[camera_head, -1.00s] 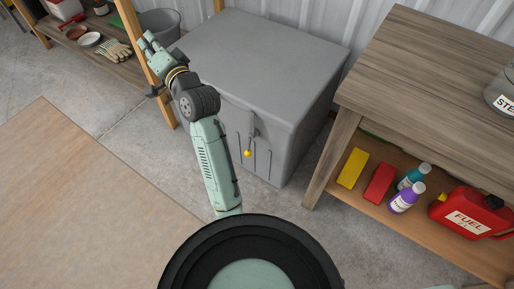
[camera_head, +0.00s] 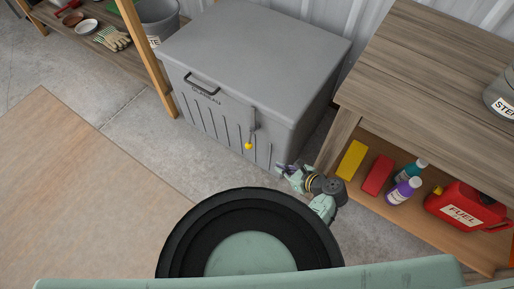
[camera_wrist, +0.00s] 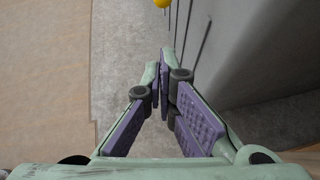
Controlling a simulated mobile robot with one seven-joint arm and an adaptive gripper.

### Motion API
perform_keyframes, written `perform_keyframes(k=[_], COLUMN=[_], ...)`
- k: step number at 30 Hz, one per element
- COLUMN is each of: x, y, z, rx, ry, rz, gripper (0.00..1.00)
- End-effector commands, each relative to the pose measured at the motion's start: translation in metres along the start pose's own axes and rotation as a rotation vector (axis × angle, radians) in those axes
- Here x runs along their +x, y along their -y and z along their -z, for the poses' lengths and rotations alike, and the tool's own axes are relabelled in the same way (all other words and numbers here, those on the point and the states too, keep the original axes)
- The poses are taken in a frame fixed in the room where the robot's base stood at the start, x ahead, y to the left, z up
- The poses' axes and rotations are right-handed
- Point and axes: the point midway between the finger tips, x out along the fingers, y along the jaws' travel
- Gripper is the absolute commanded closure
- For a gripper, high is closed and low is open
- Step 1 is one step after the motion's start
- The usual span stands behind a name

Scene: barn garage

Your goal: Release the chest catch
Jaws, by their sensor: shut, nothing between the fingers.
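The grey chest (camera_head: 255,55) stands closed on the concrete floor, with a black handle (camera_head: 202,84) on its front. The catch is a grey lever (camera_head: 252,124) with a yellow knob (camera_head: 248,146), hanging down the right part of the front. In the wrist view the yellow knob (camera_wrist: 162,3) is cut off at the top edge, and the chest front (camera_wrist: 250,50) fills the upper right. My gripper (camera_head: 283,168) is low, near the chest's front right corner, below and right of the knob and apart from it. In the wrist view my gripper (camera_wrist: 162,68) is shut and empty.
A wooden workbench (camera_head: 425,60) stands close on the right. Its lower shelf holds a yellow block (camera_head: 351,160), a red block (camera_head: 377,175), two bottles and a red fuel can (camera_head: 466,208). A wooden board (camera_head: 60,190) lies at left. Bare floor (camera_head: 160,150) is free before the chest.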

Motion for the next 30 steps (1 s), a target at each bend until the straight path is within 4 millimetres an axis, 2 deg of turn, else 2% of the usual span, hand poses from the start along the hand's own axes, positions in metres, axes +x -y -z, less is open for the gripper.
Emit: perform_keyframes(k=[9,14,17,27,30], x=[0.001,0.012,0.029,0.101,0.112], y=[0.0,0.0,-0.001,-0.001,0.0], z=[0.001,0.0,0.0,0.0,-0.013], rx=[0.003,0.002,0.0,0.0,-0.003], ry=[0.0,0.0,0.0,0.0,0.0], rz=[-0.001,-0.002,-0.004,-0.004,-0.001], gripper=[1.0,1.0,1.0,1.0,1.0])
